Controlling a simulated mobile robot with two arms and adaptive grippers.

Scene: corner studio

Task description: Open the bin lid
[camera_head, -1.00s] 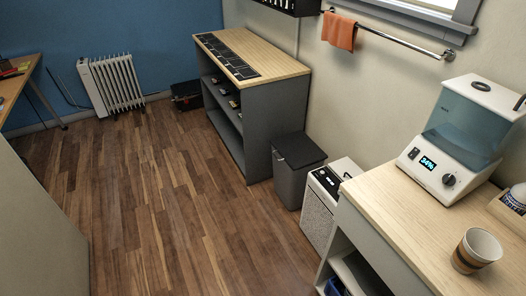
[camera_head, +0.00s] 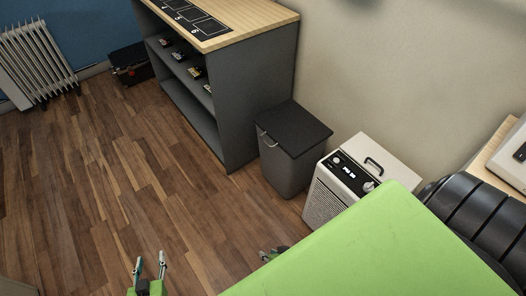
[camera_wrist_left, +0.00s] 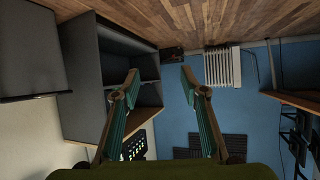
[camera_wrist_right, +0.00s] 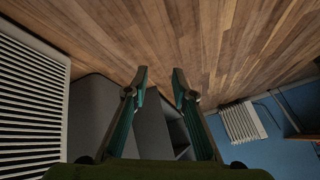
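The bin (camera_head: 283,168) is a dark grey box on the floor between the shelf unit and a white appliance. My right gripper (camera_head: 270,254) is mostly hidden behind my green arm in the head view. The right wrist view shows its fingers (camera_wrist_right: 160,82) apart with nothing between them.
A grey shelf unit (camera_head: 255,105) with a wooden top stands left of the bin. The white appliance (camera_head: 333,190) stands close on its right. A wooden counter (camera_head: 490,160) is at the right edge. The wooden floor (camera_head: 120,190) in front is clear.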

